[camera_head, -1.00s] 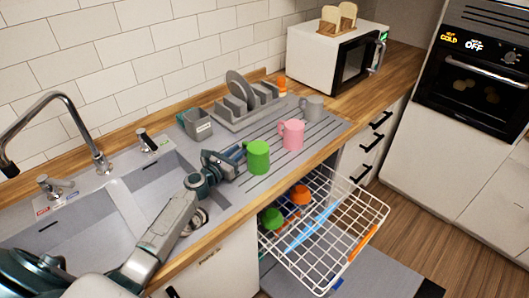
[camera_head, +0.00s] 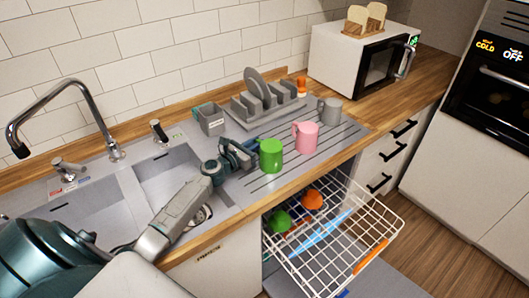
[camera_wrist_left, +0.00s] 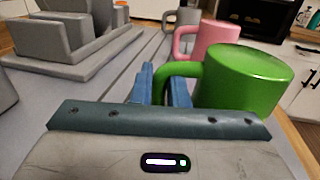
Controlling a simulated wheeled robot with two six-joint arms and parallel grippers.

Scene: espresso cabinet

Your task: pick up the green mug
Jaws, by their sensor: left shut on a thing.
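My left gripper (camera_head: 250,153) reaches the mug from the left. In the left wrist view its blue fingers (camera_wrist_left: 163,88) are shut on the mug's handle. The mug's base looks to be at drainboard level; I cannot tell if there is a small gap. My right gripper is not in view.
A pink mug (camera_head: 306,138) and a grey mug (camera_head: 330,111) stand just behind the green one. A grey dish rack (camera_head: 268,103) and a small grey caddy (camera_head: 210,120) are near the wall. The open white dishwasher basket (camera_head: 370,225) juts out below the counter edge.

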